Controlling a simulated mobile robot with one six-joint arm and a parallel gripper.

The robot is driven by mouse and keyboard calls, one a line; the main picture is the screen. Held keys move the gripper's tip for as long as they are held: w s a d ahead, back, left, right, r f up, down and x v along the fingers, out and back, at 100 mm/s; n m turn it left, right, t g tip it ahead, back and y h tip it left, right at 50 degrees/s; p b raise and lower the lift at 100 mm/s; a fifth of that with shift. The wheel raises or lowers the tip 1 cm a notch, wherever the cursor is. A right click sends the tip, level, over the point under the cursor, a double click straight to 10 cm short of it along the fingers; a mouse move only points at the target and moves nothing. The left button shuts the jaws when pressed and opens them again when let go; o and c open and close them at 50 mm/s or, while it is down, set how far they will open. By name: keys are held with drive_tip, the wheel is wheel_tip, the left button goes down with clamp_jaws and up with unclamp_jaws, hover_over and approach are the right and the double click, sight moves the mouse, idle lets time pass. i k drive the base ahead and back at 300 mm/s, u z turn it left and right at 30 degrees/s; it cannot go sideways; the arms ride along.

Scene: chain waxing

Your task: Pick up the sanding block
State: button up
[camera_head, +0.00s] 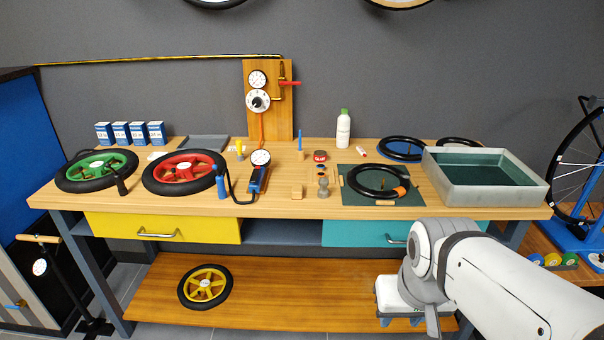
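My gripper (403,321) is low at the right, in front of the bench and below the top, well away from the block. My own arm partly covers it, and its fingers are too small and hidden to show whether they are open or shut.
A dark green mat (413,199) with a black tyre (374,181) lies farther right, beside a grey water tank (490,197).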

sight(297, 191)
drive_tip(key=z, duration=0.05)
drive_tip(key=k, duration=0.5)
drive_tip(key=u, duration=0.75)
drive_tip(key=i, duration=1.9)
drive_tip(key=z, duration=0.2)
